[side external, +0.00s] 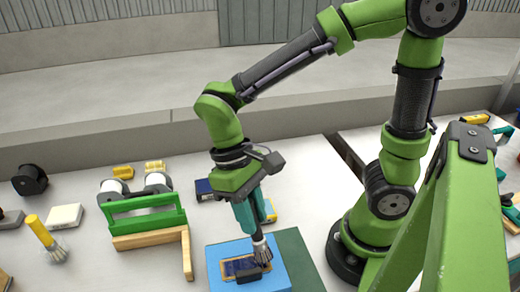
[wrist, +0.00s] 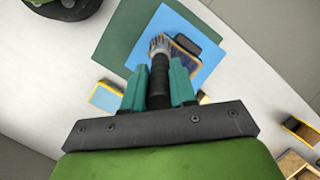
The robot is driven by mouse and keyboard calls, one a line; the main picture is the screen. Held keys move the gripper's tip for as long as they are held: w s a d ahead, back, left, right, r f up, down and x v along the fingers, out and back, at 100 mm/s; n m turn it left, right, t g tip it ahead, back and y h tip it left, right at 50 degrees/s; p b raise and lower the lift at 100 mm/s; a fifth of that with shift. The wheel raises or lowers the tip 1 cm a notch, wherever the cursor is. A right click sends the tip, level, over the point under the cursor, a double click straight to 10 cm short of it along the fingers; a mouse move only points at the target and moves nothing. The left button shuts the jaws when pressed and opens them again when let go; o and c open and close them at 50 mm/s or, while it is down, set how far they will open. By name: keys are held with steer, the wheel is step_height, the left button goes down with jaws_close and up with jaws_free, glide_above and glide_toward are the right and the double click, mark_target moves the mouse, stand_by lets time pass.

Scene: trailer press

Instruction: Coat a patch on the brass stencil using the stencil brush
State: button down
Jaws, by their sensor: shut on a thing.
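My gripper (side external: 250,212), with teal fingers, is shut on the dark handle of the stencil brush (side external: 259,242). The brush points down, its grey bristles at or just above the brass stencil (side external: 229,269); contact cannot be told. In the wrist view the brush (wrist: 159,78) stands between the fingers (wrist: 159,88), and its bristles overlap the edge of the stencil (wrist: 184,55). The stencil is a brass-coloured plate with a dark blue middle and a dark block at one side. It lies on a blue sheet (side external: 216,254). The brush hides part of it.
The blue sheet lies on a dark green mat (side external: 300,262). A green frame with white rolls (side external: 143,205) stands to the left. A yellow-handled brush (side external: 42,232), a white block (side external: 65,216) and a black spool (side external: 30,180) are farther left. A dark box (side external: 203,189) sits behind my gripper.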

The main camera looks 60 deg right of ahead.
mark_target(251, 203)
steer(key=shift+f, duration=0.55)
stand_by(2.2)
steer(key=shift+r, duration=3.05)
